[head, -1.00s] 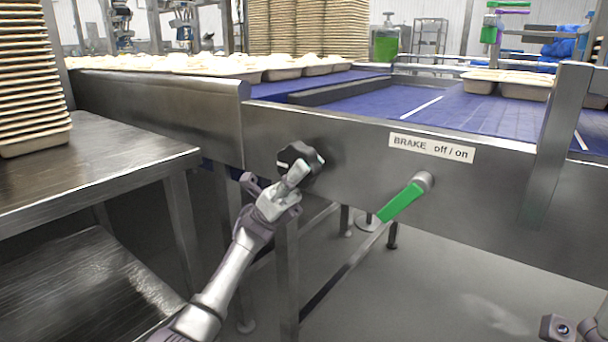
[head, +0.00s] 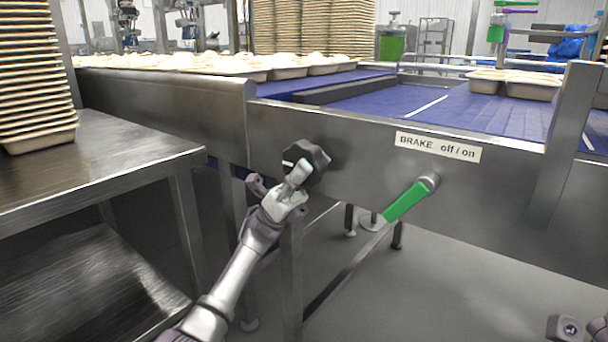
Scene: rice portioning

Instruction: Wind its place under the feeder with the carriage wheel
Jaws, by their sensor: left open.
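The black lobed carriage wheel (head: 316,155) sits on the front steel panel, left of the brake label. My left gripper (head: 278,184) is at the wheel's lower left. One finger lies over the wheel's face and the other stands apart to the left; the fingers are open. I cannot tell whether the finger touches the wheel. Only a small part of my right arm (head: 570,328) shows at the lower right corner; its fingers are out of the picture. No feeder can be made out for sure.
A green brake lever (head: 407,201) hangs down-left below the "BRAKE off / on" label (head: 438,146). A blue belt (head: 450,112) carries filled trays (head: 515,84) at the right. More filled trays (head: 290,72) stand at the back left. A steel table (head: 120,150) with stacked trays (head: 38,85) stands left.

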